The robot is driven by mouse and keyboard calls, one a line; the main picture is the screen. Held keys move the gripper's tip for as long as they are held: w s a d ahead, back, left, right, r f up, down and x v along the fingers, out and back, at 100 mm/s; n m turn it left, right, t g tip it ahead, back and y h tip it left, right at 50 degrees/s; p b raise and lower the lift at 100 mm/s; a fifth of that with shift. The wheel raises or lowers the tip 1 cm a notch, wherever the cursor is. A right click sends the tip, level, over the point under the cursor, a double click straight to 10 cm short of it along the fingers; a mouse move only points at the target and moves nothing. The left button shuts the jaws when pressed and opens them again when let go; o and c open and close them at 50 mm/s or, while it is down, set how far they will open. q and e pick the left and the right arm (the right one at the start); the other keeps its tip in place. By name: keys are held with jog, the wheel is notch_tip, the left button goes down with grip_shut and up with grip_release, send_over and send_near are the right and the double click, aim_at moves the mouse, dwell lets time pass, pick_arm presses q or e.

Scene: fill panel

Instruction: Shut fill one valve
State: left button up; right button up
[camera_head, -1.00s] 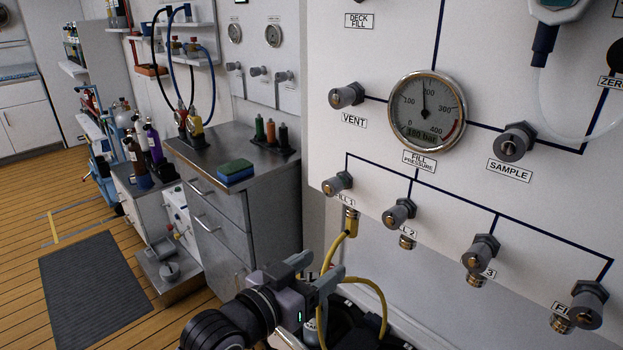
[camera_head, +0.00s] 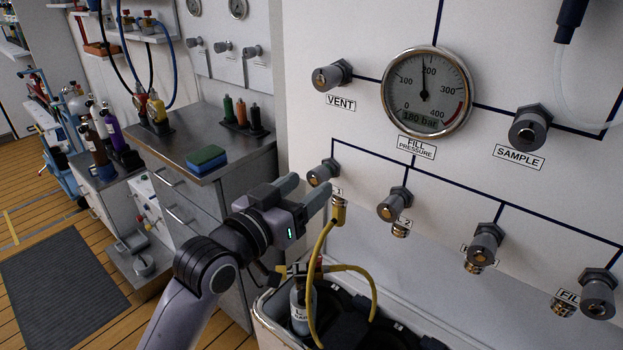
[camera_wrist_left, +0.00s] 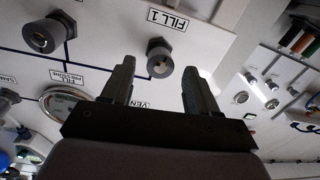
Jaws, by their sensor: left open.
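The fill one valve (camera_head: 323,172) is a grey knob at the left end of the lower row on the white panel. Its label is partly covered by my left gripper (camera_head: 308,189) in the head view. The gripper is open and empty, just in front of and left of the knob. In the left wrist view the knob (camera_wrist_left: 158,57) shows beyond and between the two fingers (camera_wrist_left: 155,90), under an upside-down FILL 1 label, apart from the fingers. A yellow hose (camera_head: 322,245) hangs from the brass fitting (camera_head: 339,210) below the valve. My right gripper is not in view.
The fill two valve (camera_head: 394,204) is just right, with more valves along the row. The vent valve (camera_head: 332,76) and pressure gauge (camera_head: 427,92) sit above. A crate (camera_head: 268,325) with a cylinder stands below. A steel cabinet (camera_head: 180,160) stands left.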

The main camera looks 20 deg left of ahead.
aim_at(319, 177)
pick_arm(q)
jog(key=shift+x, duration=1.4)
jog(key=c, duration=1)
